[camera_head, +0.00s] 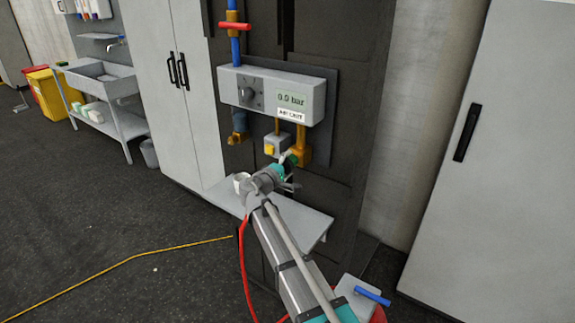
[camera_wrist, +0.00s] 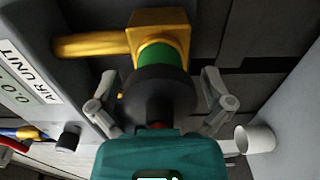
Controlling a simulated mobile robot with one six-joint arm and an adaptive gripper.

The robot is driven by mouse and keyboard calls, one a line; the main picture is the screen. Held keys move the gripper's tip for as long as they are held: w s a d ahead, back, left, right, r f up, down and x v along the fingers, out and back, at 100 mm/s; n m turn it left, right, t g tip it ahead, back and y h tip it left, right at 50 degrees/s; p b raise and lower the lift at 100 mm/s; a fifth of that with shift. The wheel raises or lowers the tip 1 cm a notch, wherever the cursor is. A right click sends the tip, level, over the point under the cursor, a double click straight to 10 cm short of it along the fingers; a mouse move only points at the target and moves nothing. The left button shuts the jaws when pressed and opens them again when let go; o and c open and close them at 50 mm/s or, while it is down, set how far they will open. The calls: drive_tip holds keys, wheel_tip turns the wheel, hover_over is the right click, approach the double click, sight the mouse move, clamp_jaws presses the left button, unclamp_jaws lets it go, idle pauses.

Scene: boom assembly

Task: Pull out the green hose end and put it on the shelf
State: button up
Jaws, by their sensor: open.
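The green hose end (camera_wrist: 165,57) sits in a yellow fitting (camera_wrist: 160,22) in the wrist view, with a black collar behind the green band. In the head view it shows as a small green piece (camera_head: 292,158) at the yellow fitting below the air unit. My gripper (camera_wrist: 163,92) is open, with one finger on each side of the black collar. I cannot tell whether the fingers touch it. In the head view my gripper (camera_head: 284,166) is at the fitting and partly hides the hose end. The grey shelf (camera_head: 310,222) is below my gripper.
The air unit box (camera_head: 270,94) reads 0.0 bar. A grey box with a yellow button (camera_head: 271,148) is left of the fitting. A white cup (camera_head: 241,183) stands on the shelf's left part. A red hose (camera_head: 243,270) hangs left of my arm.

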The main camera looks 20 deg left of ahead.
idle(0.9)
drive_tip(key=c, duration=1.2)
drive_tip(key=shift+s, duration=0.15)
drive_tip(key=shift+s+a, duration=0.2)
drive_tip(key=shift+s, duration=0.25)
drive_tip(key=shift+s+a, duration=0.1)
drive_tip(key=shift+s, duration=0.35)
drive_tip(key=shift+s+a, duration=0.25)
drive_tip(key=shift+s, duration=0.45)
drive_tip(key=shift+s+a, duration=0.2)
drive_tip(key=shift+s, duration=0.45)
drive_tip(key=shift+s+a, duration=0.1)
drive_tip(key=shift+s, duration=0.25)
